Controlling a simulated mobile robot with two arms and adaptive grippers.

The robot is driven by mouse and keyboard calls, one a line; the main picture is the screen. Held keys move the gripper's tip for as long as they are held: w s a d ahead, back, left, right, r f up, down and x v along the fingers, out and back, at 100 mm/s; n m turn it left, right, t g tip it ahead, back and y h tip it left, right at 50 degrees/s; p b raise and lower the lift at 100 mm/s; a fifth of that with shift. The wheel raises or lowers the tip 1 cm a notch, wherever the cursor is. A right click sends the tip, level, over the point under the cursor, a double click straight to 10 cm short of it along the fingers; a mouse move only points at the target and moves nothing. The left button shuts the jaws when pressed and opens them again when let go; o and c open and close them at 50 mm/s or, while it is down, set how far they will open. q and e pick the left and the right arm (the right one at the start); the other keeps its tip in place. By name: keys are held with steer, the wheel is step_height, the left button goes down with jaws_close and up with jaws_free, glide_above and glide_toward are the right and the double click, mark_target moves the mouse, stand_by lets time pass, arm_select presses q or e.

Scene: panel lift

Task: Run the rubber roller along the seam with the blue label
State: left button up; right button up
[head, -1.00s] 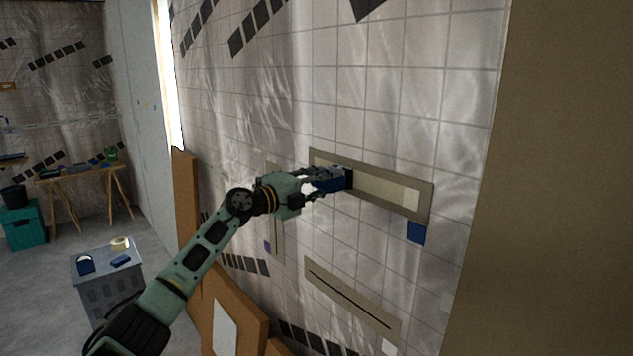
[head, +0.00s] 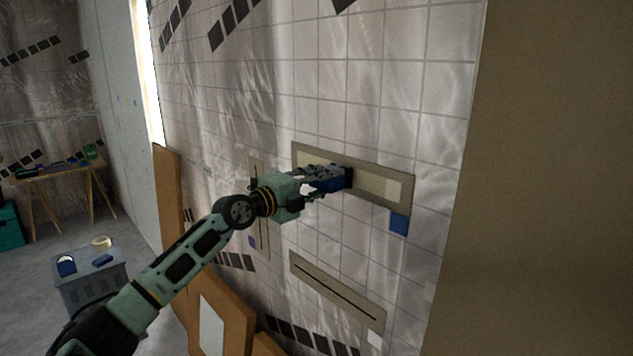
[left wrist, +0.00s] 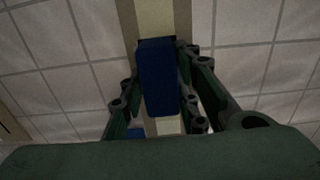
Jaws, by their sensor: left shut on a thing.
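My left gripper (head: 325,180) is shut on a blue block-like tool with a black end, the rubber roller (head: 336,183). Its black end is at the upper seam panel (head: 405,198), about mid-length; whether it presses on it I cannot tell. That panel has a pale strip along its middle. The blue label (head: 399,224) is on the tiled wall below the panel's right end. In the left wrist view the blue tool (left wrist: 157,80) sits between the fingers, over the pale strip (left wrist: 156,18). My right gripper is not in view.
A lower panel with a dark slot (head: 330,286) has a white label (head: 375,338). A narrow upright panel with a purple label (head: 252,242) is behind my arm. Brown boards (head: 228,312) lean on the wall. A grey cart (head: 92,285) and a trestle table (head: 60,175) stand left.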

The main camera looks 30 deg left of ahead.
arm_select(q)
steer(key=s+d, duration=0.3)
steer(key=d, duration=0.6)
steer(key=s+d, duration=0.4)
steer(key=d, duration=0.6)
steer(key=shift+d, duration=0.25)
stand_by(1.3)
steer(key=shift+s, duration=0.1)
steer(key=shift+v, duration=2.85)
steer(key=shift+a, duration=0.1)
steer(key=v, duration=0.3)
steer(key=shift+r, duration=0.1)
